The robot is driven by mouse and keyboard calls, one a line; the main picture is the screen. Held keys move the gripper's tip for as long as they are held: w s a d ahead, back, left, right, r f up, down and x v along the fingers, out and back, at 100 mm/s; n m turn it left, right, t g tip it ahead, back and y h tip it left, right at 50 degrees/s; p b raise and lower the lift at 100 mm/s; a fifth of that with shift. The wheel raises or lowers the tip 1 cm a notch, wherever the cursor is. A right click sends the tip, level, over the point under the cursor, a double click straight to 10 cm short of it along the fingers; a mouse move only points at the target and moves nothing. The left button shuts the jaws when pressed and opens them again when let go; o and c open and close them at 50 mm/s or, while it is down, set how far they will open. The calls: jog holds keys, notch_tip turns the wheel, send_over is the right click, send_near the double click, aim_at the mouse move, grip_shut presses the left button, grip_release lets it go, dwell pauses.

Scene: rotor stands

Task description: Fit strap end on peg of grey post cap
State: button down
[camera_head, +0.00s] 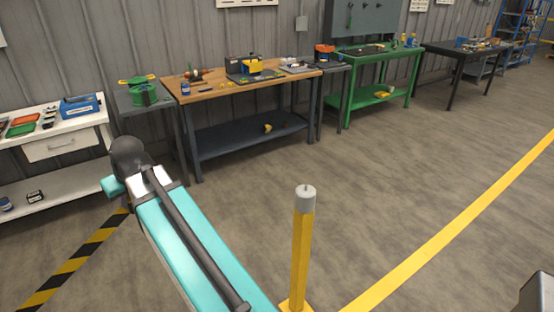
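A yellow post (302,255) stands upright on the floor right of the picture's middle, near the bottom edge. Its grey cap (306,202) is on top, with a small dark peg (306,187) pointing up from it. Nothing is seen around the peg. I cannot make out a strap or a strap end in this view. My teal arm reaches in from the bottom, left of the post and apart from it. My gripper is not in view.
A yellow floor line (450,222) runs diagonally on the right. Black and yellow tape (75,260) lies at left. Along the wall are a white bench (57,148), a wooden-topped bench (215,90) and a green bench (385,65). Open floor surrounds the post.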

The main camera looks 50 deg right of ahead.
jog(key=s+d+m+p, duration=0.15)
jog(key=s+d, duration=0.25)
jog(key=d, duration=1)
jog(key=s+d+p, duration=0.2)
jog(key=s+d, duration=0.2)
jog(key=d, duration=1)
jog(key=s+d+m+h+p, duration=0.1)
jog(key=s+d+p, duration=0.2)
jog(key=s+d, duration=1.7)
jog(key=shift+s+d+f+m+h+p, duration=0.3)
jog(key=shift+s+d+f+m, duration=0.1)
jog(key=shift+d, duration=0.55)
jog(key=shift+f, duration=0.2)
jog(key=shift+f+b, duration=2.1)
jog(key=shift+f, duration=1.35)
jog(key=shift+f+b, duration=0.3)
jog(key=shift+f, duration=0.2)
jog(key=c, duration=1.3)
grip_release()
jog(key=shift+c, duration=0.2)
